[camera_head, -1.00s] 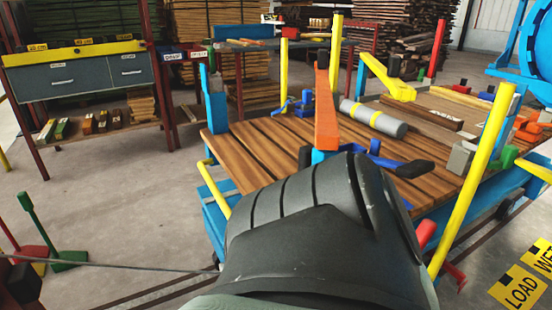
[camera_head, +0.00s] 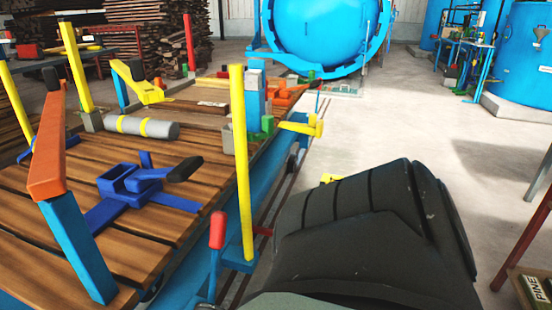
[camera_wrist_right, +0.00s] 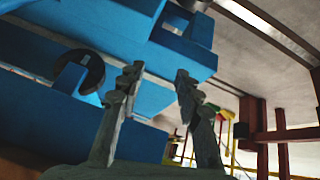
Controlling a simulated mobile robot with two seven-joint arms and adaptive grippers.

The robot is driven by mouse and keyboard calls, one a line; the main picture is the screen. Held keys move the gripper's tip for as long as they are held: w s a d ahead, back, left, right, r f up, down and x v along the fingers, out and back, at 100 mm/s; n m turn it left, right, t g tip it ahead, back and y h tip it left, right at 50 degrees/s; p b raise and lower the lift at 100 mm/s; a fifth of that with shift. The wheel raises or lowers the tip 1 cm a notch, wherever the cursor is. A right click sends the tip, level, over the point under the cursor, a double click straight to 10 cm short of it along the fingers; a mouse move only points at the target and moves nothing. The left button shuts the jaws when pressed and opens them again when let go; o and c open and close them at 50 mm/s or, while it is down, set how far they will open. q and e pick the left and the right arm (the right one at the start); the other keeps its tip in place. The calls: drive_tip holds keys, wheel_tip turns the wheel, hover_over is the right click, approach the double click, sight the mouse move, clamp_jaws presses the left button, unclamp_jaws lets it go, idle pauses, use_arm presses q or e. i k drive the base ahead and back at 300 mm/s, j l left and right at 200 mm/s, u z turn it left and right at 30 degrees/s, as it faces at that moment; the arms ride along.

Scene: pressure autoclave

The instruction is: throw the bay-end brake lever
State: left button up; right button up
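A lever with a red grip (camera_head: 217,230) on a blue shaft stands upright at the near side of the blue, wood-decked cart (camera_head: 30,185). I cannot tell for sure that it is the bay-end brake lever. My right arm fills the lower middle of the head view, to the right of this lever, and hides its own gripper there. In the right wrist view my right gripper (camera_wrist_right: 156,75) is open, with nothing between its fingers. Blue cart-like structure and a dark round part (camera_wrist_right: 85,72) lie beyond the fingers. My left gripper is out of view.
A yellow post (camera_head: 241,165) rises beside the red-gripped lever. The deck carries a blue clamp (camera_head: 130,185), a grey roll (camera_head: 142,126) and an orange-topped post (camera_head: 47,155). The blue autoclave (camera_head: 325,35) stands behind. Open concrete floor (camera_head: 420,120) lies to the right.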

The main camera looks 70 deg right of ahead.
sight(219, 219)
drive_tip(key=z, duration=1.65)
drive_tip(key=l, duration=0.2)
